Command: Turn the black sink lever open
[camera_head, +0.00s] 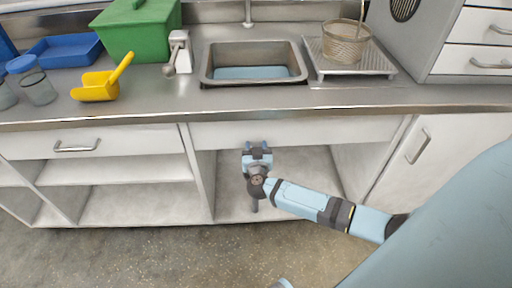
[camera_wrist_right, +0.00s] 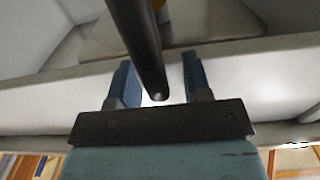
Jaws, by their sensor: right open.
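My right gripper (camera_head: 256,147) is below the counter's front edge, in front of the open cupboard bay under the sink (camera_head: 207,75). In the right wrist view my right gripper (camera_wrist_right: 156,60) is open, with one blue finger on each side of a black bar. This bar looks like the black lever (camera_wrist_right: 140,35); its rounded end points towards the gripper's palm. I cannot tell whether a finger touches it. I cannot make out the lever in the head view. My left gripper is not in view.
The steel counter (camera_head: 150,105) overhangs white shelves (camera_head: 110,170). On it are a green box (camera_head: 140,30), a blue tray (camera_head: 65,52), a yellow scoop (camera_head: 97,88), jars and a wicker basket (camera_head: 345,45) on a drainer. A white cupboard door (camera_head: 440,150) is at right.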

